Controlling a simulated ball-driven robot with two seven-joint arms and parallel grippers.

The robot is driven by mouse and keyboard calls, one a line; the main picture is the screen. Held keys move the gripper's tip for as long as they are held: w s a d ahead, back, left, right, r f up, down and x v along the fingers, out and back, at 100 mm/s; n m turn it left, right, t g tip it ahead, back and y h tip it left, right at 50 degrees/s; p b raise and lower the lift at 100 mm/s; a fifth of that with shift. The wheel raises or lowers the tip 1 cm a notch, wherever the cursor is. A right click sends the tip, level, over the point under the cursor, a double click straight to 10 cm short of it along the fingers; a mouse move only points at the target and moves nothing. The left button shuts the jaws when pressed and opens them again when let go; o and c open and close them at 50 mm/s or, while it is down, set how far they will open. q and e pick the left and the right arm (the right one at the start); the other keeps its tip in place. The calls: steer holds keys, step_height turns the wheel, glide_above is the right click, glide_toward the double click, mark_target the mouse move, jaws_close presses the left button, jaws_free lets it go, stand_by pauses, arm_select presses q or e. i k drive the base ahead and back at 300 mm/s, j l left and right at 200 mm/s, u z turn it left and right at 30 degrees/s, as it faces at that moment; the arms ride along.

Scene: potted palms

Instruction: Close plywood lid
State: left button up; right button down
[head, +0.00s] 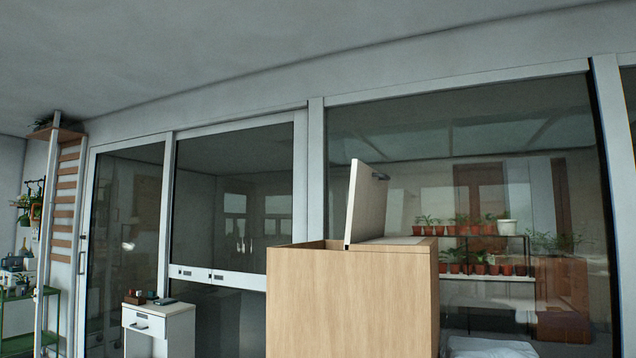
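A plywood lid (366,205) stands raised, nearly upright and slightly tilted, on top of a plywood box (352,303) right of centre in the head view. A small dark fitting, perhaps a handle, sits near the lid's upper right edge. The left part of the box top looks open beside the lid, and a flat top section shows to the right. The inside of the box is hidden. Neither of my grippers shows in the head view.
A white drawer cabinet (160,328) with small items on top stands left of the box. A green cart (30,318) is at the far left. Behind are glass doors (233,200) and, at right, a rack of potted plants (478,250). A white bag-like thing (490,347) lies low at right.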

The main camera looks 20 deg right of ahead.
mark_target(368, 188)
steer(key=l+u, duration=0.75)
steer(key=l, duration=0.2)
steer(key=k+l+u, duration=0.15)
steer(key=l+u, duration=0.25)
steer(key=l, duration=0.1)
